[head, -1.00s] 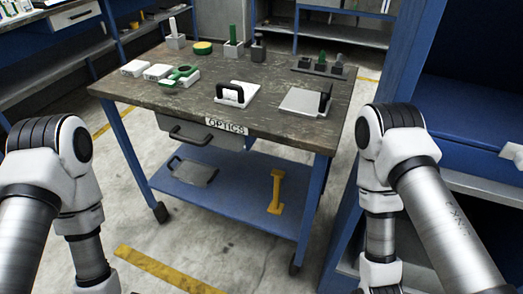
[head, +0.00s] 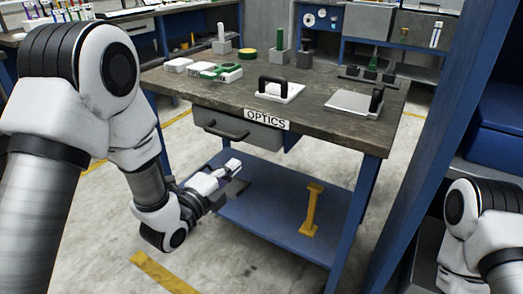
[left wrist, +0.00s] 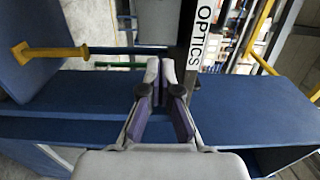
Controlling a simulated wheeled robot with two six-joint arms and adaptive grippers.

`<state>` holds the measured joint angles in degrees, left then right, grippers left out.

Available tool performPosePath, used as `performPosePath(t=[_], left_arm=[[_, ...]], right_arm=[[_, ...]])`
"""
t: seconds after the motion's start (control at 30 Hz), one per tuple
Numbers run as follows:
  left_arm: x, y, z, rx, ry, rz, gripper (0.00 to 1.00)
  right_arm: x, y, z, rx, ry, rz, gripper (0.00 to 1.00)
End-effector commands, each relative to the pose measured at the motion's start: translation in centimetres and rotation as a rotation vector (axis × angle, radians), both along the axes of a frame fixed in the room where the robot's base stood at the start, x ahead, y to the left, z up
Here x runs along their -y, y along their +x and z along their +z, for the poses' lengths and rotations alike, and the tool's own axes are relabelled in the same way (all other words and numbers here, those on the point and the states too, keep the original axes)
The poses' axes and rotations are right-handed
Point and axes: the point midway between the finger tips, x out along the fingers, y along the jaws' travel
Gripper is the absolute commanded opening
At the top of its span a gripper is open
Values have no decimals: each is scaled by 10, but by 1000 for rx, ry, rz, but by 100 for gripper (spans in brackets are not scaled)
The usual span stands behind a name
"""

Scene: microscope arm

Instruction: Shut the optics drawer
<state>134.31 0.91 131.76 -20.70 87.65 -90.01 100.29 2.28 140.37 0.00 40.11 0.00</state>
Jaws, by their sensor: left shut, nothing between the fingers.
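The optics drawer (head: 250,135) is a grey box under the worktop, with a dark bar handle (head: 225,131) on its front. Its front seems to stand out a little from the table edge, but I cannot tell how far. The OPTICS label (head: 266,119) is above it on the table edge; it also shows sideways in the left wrist view (left wrist: 203,32). My left gripper (head: 234,164) is shut and empty, below and apart from the drawer front, over the lower shelf. Its closed fingers show in the left wrist view (left wrist: 161,75). My right gripper is out of view.
The worktop (head: 220,100) carries a white block with a black handle (head: 279,88), a grey plate (head: 353,104) and several small parts. The blue lower shelf (head: 265,215) holds a yellow stand (head: 312,210). A blue cabinet post (head: 425,150) stands at the right.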

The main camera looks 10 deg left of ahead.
Motion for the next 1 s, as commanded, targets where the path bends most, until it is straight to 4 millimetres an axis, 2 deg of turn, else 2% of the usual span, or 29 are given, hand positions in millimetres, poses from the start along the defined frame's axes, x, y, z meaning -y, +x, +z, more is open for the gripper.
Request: performPosePath(t=[0.4, 0.6, 0.73, 1.0], left_arm=[[30, 82, -1, -1, -3, -1, 0], [41, 112, -1, -4, -4, 1, 0], [43, 119, -1, -5, -4, 1, 0], [43, 120, 0, -6, -4, 2, 0]], right_arm=[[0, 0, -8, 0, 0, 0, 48], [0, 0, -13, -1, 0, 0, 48], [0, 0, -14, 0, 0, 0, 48], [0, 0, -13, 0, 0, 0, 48]])
